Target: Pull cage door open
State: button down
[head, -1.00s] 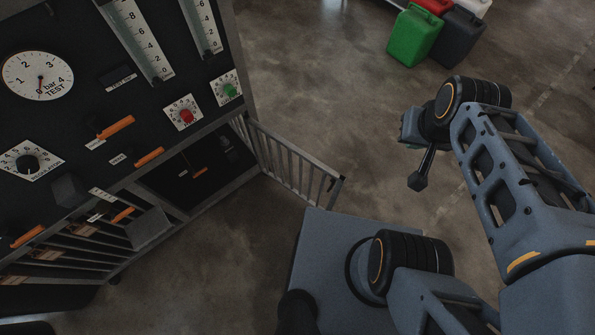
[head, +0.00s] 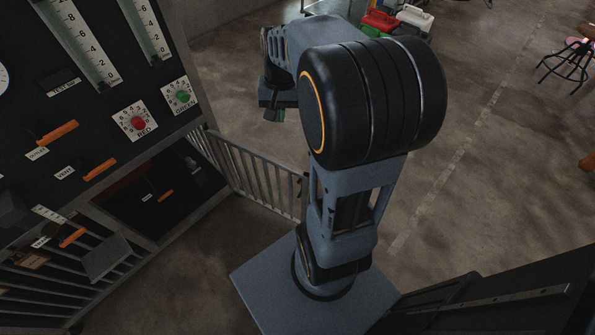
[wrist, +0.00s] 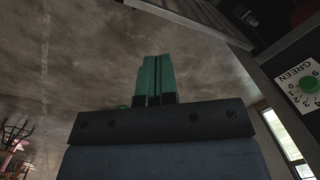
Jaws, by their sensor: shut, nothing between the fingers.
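The cage door (head: 258,178) is a low grey barred frame in the head view. It stands swung out from the lower right corner of the black panel, so the compartment (head: 150,195) beside it is uncovered. Its free edge is close to my arm and partly hidden by it. My gripper (wrist: 154,78) shows green fingers pressed together, empty, in the wrist view. I cannot tell the exact gap, but no hold on the door shows.
The black panel (head: 90,110) carries gauges, red and green dials and orange handles. A slotted rack (head: 60,270) is at lower left. Jerrycans (head: 380,22) and a stool (head: 572,55) stand far off. Open concrete floor lies to the right.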

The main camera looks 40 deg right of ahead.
jog(key=w+d+f+m+g+y+b, duration=0.25)
jog(key=d+f+m+b, duration=0.35)
jog(key=d+f, duration=0.85)
jog(key=s+a+f+b, duration=0.3)
jog(key=a+f, duration=0.4)
jog(key=f, duration=0.3)
jog(key=shift+s+a+f+t, duration=0.2)
jog(key=shift+a+f+t, duration=0.15)
jog(key=shift+f, duration=0.05)
jog(key=shift+y, duration=0.25)
